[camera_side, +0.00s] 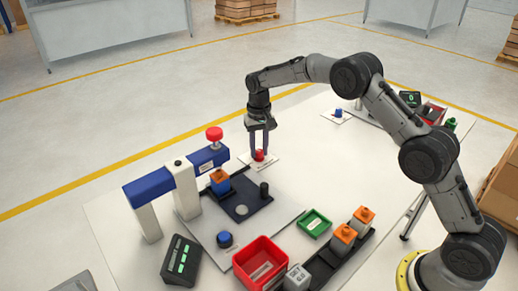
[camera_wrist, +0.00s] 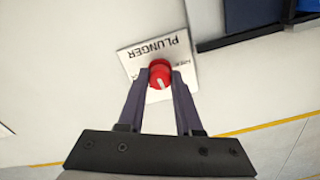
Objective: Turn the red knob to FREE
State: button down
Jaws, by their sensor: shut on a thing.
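The red knob (camera_side: 259,155) stands on a white label plate (camera_side: 273,163) at the back of the table. In the wrist view the red knob (camera_wrist: 160,74) has a pale pointer mark on its top, and the plate (camera_wrist: 131,60) reads "PLUNGER" upside down. Smaller lettering beside the knob is partly hidden and too small to read surely. My gripper (camera_side: 260,155) points straight down over the knob. In the wrist view my gripper (camera_wrist: 160,78) has its two dark fingers on either side of the knob, shut on it.
Left of the knob stands a blue and white press (camera_side: 150,187) with a red button (camera_side: 214,134) on top. In front are a dark fixture plate (camera_side: 240,210), a blue button (camera_side: 225,239), a red bin (camera_side: 260,262) and a green tray (camera_side: 314,223).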

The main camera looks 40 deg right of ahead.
aim_at(259, 151)
jog(key=n, duration=0.3)
jog(key=shift+n, duration=2.2)
jog(key=shift+r, duration=0.1)
jog(key=c, duration=0.6)
grip_release()
notch_tip(259, 151, up, 14)
jog(key=shift+f, duration=0.15)
